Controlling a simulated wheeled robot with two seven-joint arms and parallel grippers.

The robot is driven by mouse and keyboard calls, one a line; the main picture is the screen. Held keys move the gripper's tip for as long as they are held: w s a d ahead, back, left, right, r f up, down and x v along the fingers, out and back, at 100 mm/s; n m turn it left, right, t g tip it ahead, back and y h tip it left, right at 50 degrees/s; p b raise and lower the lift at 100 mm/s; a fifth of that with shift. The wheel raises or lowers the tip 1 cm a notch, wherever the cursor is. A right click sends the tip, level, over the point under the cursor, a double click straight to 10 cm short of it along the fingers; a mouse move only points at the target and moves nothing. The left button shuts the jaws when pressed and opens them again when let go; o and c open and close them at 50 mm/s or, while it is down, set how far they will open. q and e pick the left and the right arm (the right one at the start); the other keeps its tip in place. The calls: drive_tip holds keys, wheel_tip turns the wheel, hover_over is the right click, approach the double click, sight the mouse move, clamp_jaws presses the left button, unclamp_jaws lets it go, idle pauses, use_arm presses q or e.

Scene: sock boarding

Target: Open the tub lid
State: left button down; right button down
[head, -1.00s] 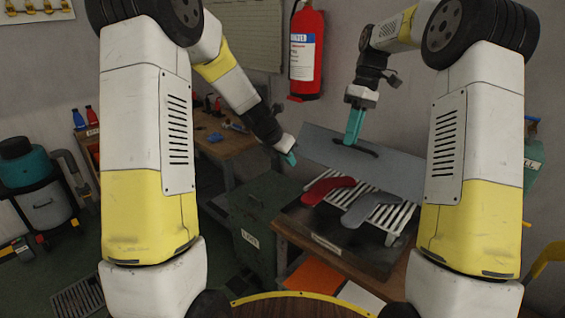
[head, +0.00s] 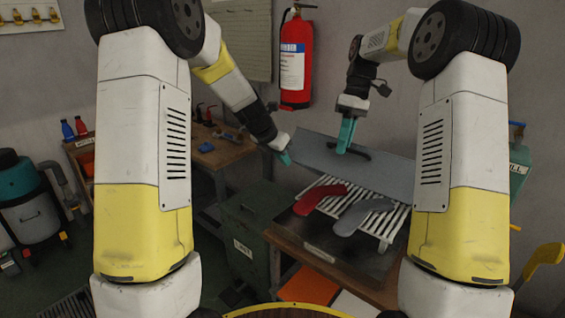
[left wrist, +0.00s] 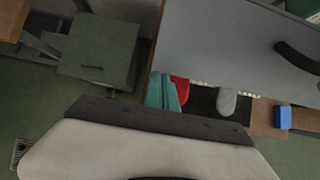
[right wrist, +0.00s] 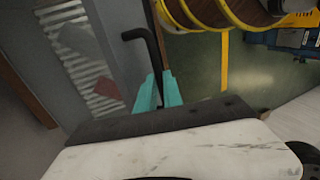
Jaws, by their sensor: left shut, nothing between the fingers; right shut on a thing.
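The tub lid is a flat grey-blue panel (head: 320,154) standing tilted up at the back of the dark tub (head: 315,238). It has a black bar handle (head: 365,153). My right gripper (head: 343,148) is shut on the handle near its left end; the right wrist view shows the handle (right wrist: 150,45) between its teal fingertips (right wrist: 160,90). My left gripper (head: 286,158) is shut and empty beside the lid's left edge; its fingers (left wrist: 161,93) show in the left wrist view. A red sock (head: 322,199) and a grey sock (head: 362,214) lie on the white slatted rack (head: 395,222).
A green lidded bin (head: 248,222) stands left of the tub's table. A workbench (head: 215,152) with small items is behind it. A red fire extinguisher (head: 294,65) hangs on the wall.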

use_arm(q)
drive_tip(key=shift+w+d+r, duration=0.25)
drive_tip(key=shift+r, duration=0.15)
use_arm(e)
drive_tip(key=shift+s+a+f, duration=0.15)
drive_tip(key=shift+s, duration=0.05)
drive_tip(key=c, duration=1.5)
unclamp_jaws()
use_arm(q)
drive_tip(key=shift+f, duration=0.1)
use_arm(e)
drive_tip(key=shift+r, duration=0.2)
